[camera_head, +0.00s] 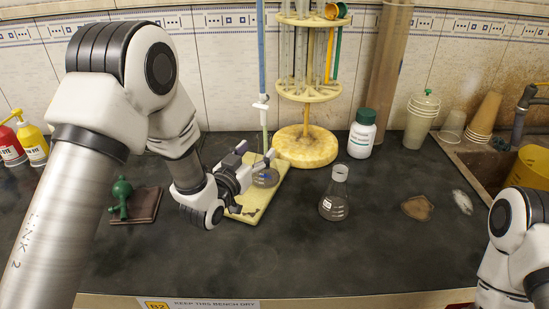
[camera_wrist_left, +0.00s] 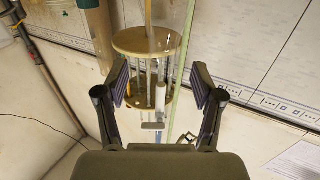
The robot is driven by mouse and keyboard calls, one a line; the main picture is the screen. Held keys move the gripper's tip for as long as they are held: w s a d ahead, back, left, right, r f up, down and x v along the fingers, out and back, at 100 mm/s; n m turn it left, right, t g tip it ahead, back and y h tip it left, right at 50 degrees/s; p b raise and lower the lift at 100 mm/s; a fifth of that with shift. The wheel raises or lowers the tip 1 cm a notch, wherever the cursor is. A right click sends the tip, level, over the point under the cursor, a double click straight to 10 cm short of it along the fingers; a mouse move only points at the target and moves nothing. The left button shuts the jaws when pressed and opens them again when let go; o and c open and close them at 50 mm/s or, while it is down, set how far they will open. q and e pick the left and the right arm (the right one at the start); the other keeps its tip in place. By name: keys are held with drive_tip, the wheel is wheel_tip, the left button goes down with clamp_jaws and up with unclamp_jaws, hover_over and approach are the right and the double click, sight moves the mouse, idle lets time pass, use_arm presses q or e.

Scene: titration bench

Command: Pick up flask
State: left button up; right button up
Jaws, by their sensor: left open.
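A clear conical flask (camera_head: 335,200) with white markings stands upright on the dark bench in the head view, right of the yellow stand base and apart from my gripper. A second glass vessel (camera_head: 266,179), probably a flask, is on the yellow base plate (camera_head: 247,215), partly hidden by my left gripper (camera_head: 262,160). My left gripper is open beside the burette (camera_head: 261,60); I cannot tell whether it touches the glass. In the left wrist view its two fingers (camera_wrist_left: 163,88) are wide apart, with no flask clearly visible between them. My right gripper is out of view.
A round yellow pipette stand (camera_head: 306,150) and a white bottle with a green cap (camera_head: 362,134) stand behind. A green object on a brown pad (camera_head: 145,205) lies left. Cups (camera_head: 421,120) and a sink are right. The front middle of the bench is clear.

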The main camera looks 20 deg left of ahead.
sight(261, 143)
use_arm(q)
drive_tip(key=w, duration=0.2)
drive_tip(key=w+p, duration=0.1)
drive_tip(key=w, duration=0.3)
drive_tip(key=shift+d+r+p, duration=0.15)
drive_tip(key=shift+d+p, duration=0.25)
drive_tip(key=shift+s+r, duration=0.1)
drive_tip(key=shift+s, duration=0.1)
drive_tip(key=shift+s+r, duration=0.1)
drive_tip(key=shift+c, duration=1)
clamp_jaws()
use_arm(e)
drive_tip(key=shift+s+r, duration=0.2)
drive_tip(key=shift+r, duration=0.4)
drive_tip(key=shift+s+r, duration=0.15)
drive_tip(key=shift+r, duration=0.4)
